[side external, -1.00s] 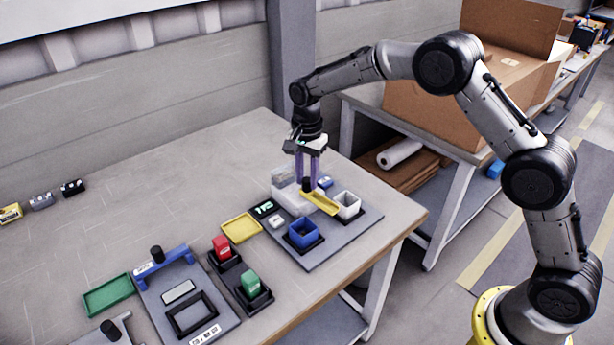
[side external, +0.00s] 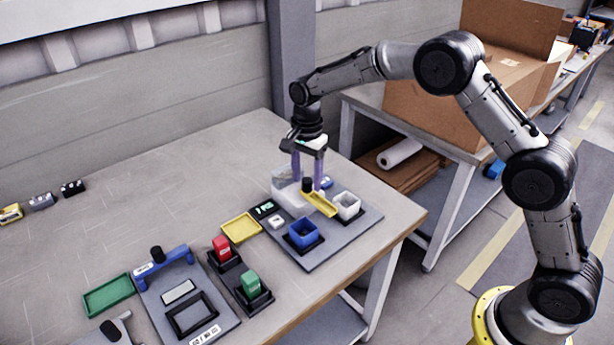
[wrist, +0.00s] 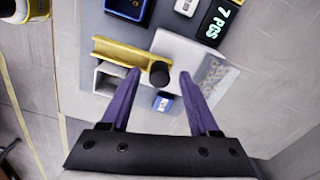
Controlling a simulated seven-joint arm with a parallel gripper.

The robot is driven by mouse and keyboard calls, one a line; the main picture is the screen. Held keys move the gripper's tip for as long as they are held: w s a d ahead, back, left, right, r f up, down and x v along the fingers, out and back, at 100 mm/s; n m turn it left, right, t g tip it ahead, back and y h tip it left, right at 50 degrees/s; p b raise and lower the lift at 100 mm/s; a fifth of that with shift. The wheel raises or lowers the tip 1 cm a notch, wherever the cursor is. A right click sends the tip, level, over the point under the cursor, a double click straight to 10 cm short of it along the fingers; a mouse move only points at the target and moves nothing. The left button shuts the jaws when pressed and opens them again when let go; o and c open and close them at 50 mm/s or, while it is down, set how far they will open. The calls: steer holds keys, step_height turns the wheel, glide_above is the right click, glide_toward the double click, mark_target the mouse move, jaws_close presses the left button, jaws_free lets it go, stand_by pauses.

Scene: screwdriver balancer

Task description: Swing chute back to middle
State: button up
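The yellow chute (side external: 320,204) extends from the white dispenser (side external: 287,192), with its free end between the blue bin (side external: 303,235) and the white bin (side external: 347,206), nearer the white one. In the wrist view the chute (wrist: 120,53) runs beside the white bin's edge. Its upright black knob (wrist: 159,74) stands between the purple fingers of my gripper (wrist: 160,74), with a gap on both sides. My gripper (side external: 308,184) is open, pointing down around the knob. The display (wrist: 219,24) reads "7 PCS".
A small blue labelled block (wrist: 163,101) lies close to the fingers. A yellow tray (side external: 241,227), red block (side external: 222,247) and green block (side external: 250,282) stand left of the station. The table's right edge is close to the station's grey plate (side external: 345,237).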

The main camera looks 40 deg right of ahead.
step_height(320, 180, up, 14)
stand_by(0.7)
steer(key=shift+f, duration=0.1)
